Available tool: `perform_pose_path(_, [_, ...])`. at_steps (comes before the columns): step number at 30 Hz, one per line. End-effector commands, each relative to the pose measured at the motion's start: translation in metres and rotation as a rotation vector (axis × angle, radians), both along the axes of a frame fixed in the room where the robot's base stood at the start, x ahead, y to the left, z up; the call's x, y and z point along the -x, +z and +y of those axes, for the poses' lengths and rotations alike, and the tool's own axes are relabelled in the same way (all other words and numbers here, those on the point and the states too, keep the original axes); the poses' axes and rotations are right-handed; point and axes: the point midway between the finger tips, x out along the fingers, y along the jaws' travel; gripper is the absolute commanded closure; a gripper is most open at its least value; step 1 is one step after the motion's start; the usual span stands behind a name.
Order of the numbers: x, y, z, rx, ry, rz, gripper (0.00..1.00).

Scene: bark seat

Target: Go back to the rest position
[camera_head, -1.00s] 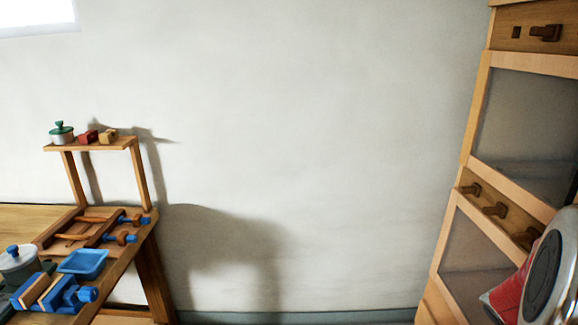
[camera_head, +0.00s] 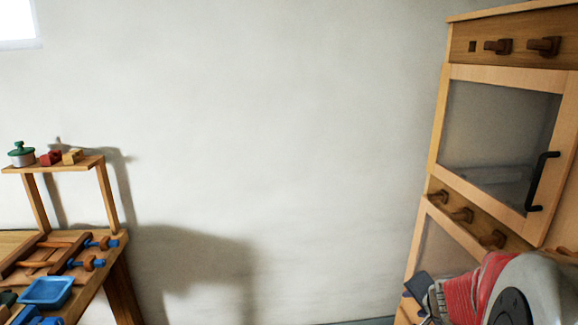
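My arm comes in from the lower right corner of the head view, with a grey rounded joint and a red section. My gripper (camera_head: 422,293) is at the arm's left end, low in front of the wooden cabinet (camera_head: 438,120). Only a small dark part of it shows, and I cannot make out two separate fingers or anything held. The rest of the arm is cut off by the frame edge.
The cabinet on the right has a glass door with a black handle (camera_head: 537,182) and wooden knobs. At left, a wooden workbench (camera_head: 118,258) bears a blue tray (camera_head: 47,292) and tools. Its shelf (camera_head: 88,163) holds a green-lidded pot (camera_head: 21,155) and blocks. Bare wall lies between.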

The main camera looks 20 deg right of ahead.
Motion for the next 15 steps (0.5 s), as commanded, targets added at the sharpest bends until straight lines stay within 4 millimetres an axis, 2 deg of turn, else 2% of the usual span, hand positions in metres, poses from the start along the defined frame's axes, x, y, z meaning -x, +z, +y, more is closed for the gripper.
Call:
perform_pose_path(1, [-0.004, 0.006, 0.020, -0.007, 0.060, 0.000, 0.64])
perform_pose_path(7, [-0.002, 0.021, 0.101, -0.042, 0.296, 0.053, 0.64])
perform_pose_path(11, [0.013, 0.027, 0.149, -0.046, 0.440, 0.121, 0.64])
perform_pose_path(15, [0.040, 0.032, 0.193, -0.025, 0.582, 0.215, 0.64])
